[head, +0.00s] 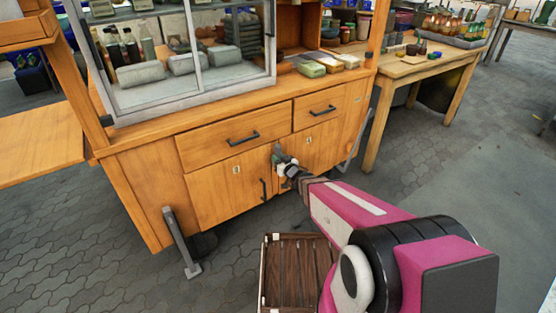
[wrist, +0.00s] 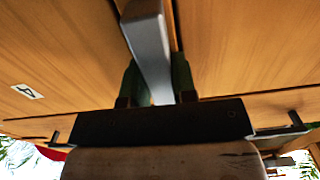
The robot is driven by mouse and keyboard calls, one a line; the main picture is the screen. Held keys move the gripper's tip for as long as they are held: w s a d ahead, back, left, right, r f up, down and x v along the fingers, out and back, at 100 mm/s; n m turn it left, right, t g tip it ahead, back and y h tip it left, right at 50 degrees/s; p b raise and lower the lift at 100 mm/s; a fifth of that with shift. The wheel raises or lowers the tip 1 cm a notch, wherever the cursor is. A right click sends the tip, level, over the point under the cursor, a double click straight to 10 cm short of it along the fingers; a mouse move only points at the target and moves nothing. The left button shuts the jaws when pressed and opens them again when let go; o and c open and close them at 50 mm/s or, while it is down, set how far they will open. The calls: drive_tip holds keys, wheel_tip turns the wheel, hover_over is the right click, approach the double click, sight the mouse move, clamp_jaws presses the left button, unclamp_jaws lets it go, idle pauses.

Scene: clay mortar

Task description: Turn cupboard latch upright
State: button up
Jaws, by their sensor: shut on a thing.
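The cupboard latch (wrist: 148,40) is a grey bar on the wooden cupboard front. In the wrist view it runs from the top edge down between my green fingers, slightly slanted beside the dark seam between the doors. My gripper (wrist: 158,82) is shut on the latch, with a finger on each side of it. In the head view my gripper (head: 281,157) is at the cupboard, where the left door (head: 222,197) and right door (head: 318,143) meet. There the gripper hides most of the latch, so its angle is unclear.
Two drawers with dark handles (head: 243,138) sit above the doors, below a glass display case (head: 190,92). A slatted wooden crate (head: 290,268) stands on the floor below my arm. A wooden table (head: 420,68) stands at the right. Paved floor is open at left and right.

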drive_tip(key=shift+n, duration=0.3)
drive_tip(key=o, duration=0.9)
drive_tip(key=v, duration=1.1)
drive_tip(key=shift+w, duration=0.1)
drive_tip(key=w+d+m+g+h, duration=0.2)
drive_tip(key=d+m+g+h, duration=0.35)
drive_tip(key=d+h, duration=0.6)
drive_tip(key=s+r+g, duration=0.1)
drive_tip(key=s+g, duration=0.2)
drive_tip(key=s, duration=0.1)
drive_tip(key=s+d+r+m+g+y, duration=0.1)
drive_tip(key=s+r+g, duration=0.1)
drive_tip(key=s+g, duration=0.1)
drive_tip(key=s+d+r+g, duration=0.1)
drive_tip(key=s+g, duration=0.2)
drive_tip(key=s, duration=0.2)
drive_tip(key=shift+s+r+m+g+y, duration=0.15)
drive_tip(key=shift+r+m+g+y, duration=0.05)
drive_tip(key=shift+m+g+y, duration=0.05)
